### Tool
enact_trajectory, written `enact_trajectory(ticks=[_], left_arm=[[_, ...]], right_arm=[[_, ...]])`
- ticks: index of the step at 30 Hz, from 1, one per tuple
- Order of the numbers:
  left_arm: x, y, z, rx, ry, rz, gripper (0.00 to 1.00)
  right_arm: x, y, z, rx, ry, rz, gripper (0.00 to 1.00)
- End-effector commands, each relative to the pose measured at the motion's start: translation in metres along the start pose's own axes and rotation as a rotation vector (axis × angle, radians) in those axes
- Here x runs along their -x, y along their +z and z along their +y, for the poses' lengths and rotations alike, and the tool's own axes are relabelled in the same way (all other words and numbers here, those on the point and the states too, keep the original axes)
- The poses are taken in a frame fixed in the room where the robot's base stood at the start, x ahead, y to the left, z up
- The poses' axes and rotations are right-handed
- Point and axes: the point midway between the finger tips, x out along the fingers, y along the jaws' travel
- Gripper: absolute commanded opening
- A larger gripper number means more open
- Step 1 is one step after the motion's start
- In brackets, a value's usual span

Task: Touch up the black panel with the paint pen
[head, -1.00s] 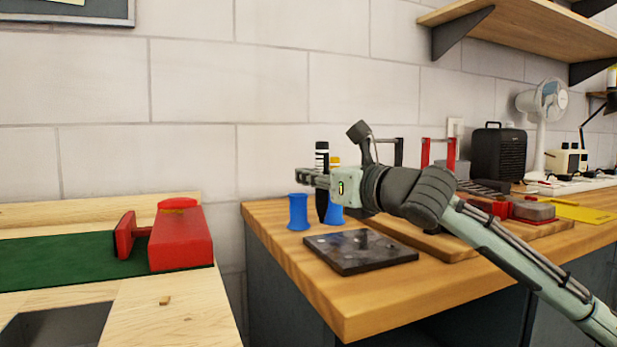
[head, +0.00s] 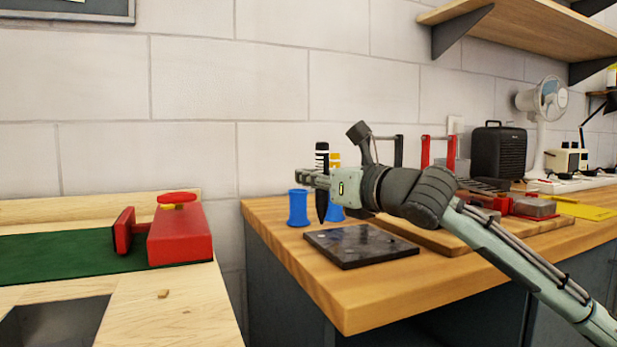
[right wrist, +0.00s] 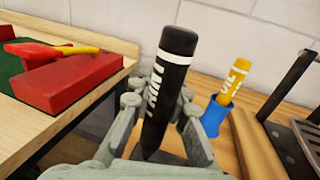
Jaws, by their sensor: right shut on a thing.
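My right gripper (head: 318,181) is shut on a black paint pen (head: 321,205), which stands roughly upright with its narrow end down. In the right wrist view the black pen (right wrist: 168,90) sits between the two fingers and shows white lettering. The black panel (head: 360,245) lies flat on the wooden bench, in front of the gripper; its top shows lighter marks. The pen is above the bench, behind the panel's left part in the head view. I cannot tell whether its tip touches anything. My left gripper is not in view.
One blue holder (head: 298,208) looks empty; another (right wrist: 215,116) holds a yellow pen (right wrist: 234,80). A red vise (head: 180,235) stands on the bench at left, across a gap. Clamps, a board (head: 470,234), a black heater (head: 498,152) and a fan (head: 548,105) are at right.

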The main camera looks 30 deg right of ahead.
Motion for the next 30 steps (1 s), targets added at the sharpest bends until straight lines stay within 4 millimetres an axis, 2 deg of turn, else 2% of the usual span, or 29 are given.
enact_trajectory(ticks=[15,30], left_arm=[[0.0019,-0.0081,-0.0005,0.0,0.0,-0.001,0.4],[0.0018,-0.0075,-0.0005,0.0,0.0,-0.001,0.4]], right_arm=[[-0.0001,0.0005,-0.0001,0.001,0.0,0.001,0.01],[-0.0001,-0.0011,0.0,0.0,0.0,0.0,0.01]])
